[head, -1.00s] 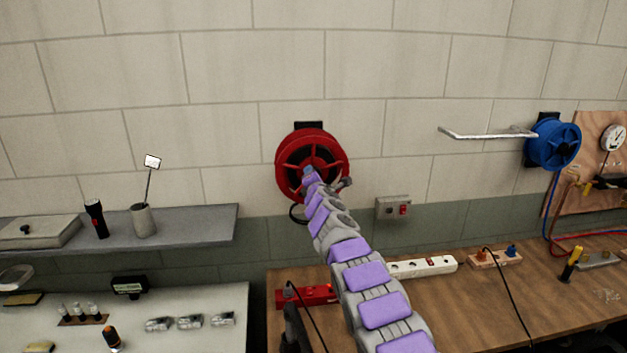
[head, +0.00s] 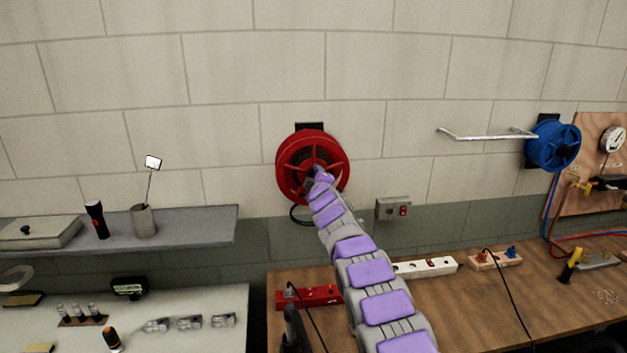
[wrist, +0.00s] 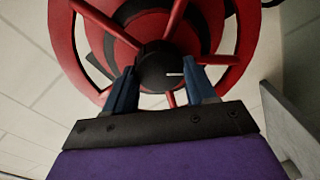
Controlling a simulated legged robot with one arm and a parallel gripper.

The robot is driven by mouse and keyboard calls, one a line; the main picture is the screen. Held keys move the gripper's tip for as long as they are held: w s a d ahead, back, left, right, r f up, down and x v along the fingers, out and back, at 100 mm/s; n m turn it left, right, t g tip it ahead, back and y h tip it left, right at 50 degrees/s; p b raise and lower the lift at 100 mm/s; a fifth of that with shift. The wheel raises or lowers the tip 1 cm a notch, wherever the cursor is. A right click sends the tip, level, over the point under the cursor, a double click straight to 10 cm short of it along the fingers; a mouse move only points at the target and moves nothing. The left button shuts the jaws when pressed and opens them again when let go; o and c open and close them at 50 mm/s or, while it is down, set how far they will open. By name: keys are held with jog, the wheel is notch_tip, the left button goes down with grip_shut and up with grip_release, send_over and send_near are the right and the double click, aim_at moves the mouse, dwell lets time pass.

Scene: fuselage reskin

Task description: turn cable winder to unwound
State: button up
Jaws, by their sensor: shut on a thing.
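The red cable winder (head: 290,175) is mounted on the block wall in the middle of the head view. It has red spokes and a dark core, and it fills the upper part of the wrist view (wrist: 245,45). At its centre is a round black knob (wrist: 165,68) with a short white mark pointing right. My gripper (wrist: 165,92) has its two blue fingers on either side of the knob, shut on it. In the head view my arm hides the knob and the fingertips. A dark cable loop (head: 298,215) hangs under the winder.
A blue reel (head: 553,146) and a metal bar (head: 485,134) are on the wall at right. A switch box (head: 393,208) is right of the winder. A wooden bench (head: 480,305) with power strips lies below, and a grey shelf (head: 190,230) is at left.

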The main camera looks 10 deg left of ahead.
jog(key=m+p, duration=0.1)
jog(key=m, duration=0.2)
jog(key=m+p, duration=0.1)
jog(key=m, duration=0.3)
jog(key=f+m+p, duration=0.1)
jog(key=m, duration=0.2)
jog(key=shift+d+m+y, duration=0.2)
jog(key=shift+m+y, duration=0.1)
jog(key=shift+r, duration=0.1)
dwell(0.3)
jog(key=o, duration=0.9)
jog(key=shift+a, duration=0.1)
jog(key=shift+o, duration=0.7)
jog(key=shift+r, duration=0.25)
